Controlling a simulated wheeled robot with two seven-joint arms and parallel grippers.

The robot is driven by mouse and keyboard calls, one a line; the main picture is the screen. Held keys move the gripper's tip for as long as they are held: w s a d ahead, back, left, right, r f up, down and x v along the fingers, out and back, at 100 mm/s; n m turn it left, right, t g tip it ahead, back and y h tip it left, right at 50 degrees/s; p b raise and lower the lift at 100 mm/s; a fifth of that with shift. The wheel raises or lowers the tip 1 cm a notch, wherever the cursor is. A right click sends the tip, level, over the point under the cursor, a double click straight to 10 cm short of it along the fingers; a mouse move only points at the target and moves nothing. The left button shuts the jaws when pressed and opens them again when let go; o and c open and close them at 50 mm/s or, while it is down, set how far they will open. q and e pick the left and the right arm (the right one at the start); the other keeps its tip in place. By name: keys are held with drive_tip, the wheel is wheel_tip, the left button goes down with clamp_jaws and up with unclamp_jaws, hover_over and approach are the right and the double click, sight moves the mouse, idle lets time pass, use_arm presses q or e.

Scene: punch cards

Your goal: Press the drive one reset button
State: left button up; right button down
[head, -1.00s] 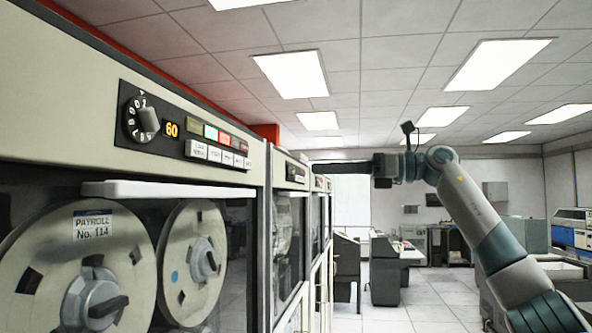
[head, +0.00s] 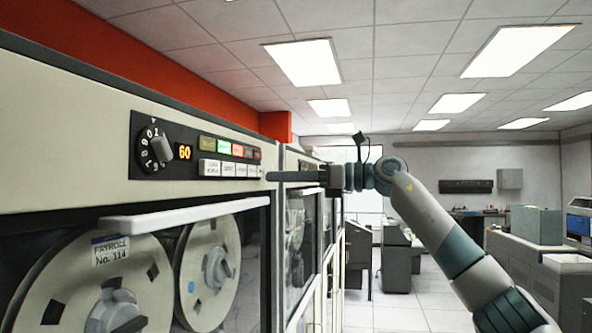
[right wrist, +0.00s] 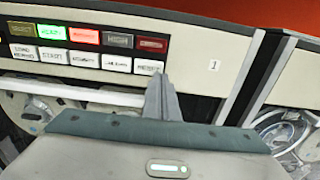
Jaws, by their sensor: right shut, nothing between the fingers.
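The drive's control panel (head: 190,145) has a dial, an orange "60" display, a row of coloured lamps and a row of white buttons. In the right wrist view a "1" label (right wrist: 214,66) marks this drive. The white RESET button (right wrist: 148,68) is the rightmost of its row, below a dark red lamp (right wrist: 151,45). My right gripper (head: 270,176) is shut and empty, pointing left at the panel's right end. In the right wrist view its fingertips (right wrist: 159,76) overlap the button's lower right edge; I cannot tell whether they touch it. My left gripper is not in view.
A white handle bar (head: 185,213) juts out below the panel, over the window with two tape reels (head: 208,270). More cabinets (head: 300,215) continue the row behind my gripper. The aisle floor (head: 395,310) to the right is clear.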

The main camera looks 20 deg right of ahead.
drive_tip(key=shift+w+a, duration=0.1)
drive_tip(key=shift+a, duration=0.1)
drive_tip(key=shift+w+a+p, duration=0.4)
drive_tip(key=shift+a+p, duration=0.05)
drive_tip(key=shift+a, duration=0.1)
drive_tip(key=shift+d, duration=0.1)
idle(0.3)
drive_tip(key=b+v, duration=0.4)
drive_tip(key=v, duration=1)
drive_tip(key=shift+b, duration=0.3)
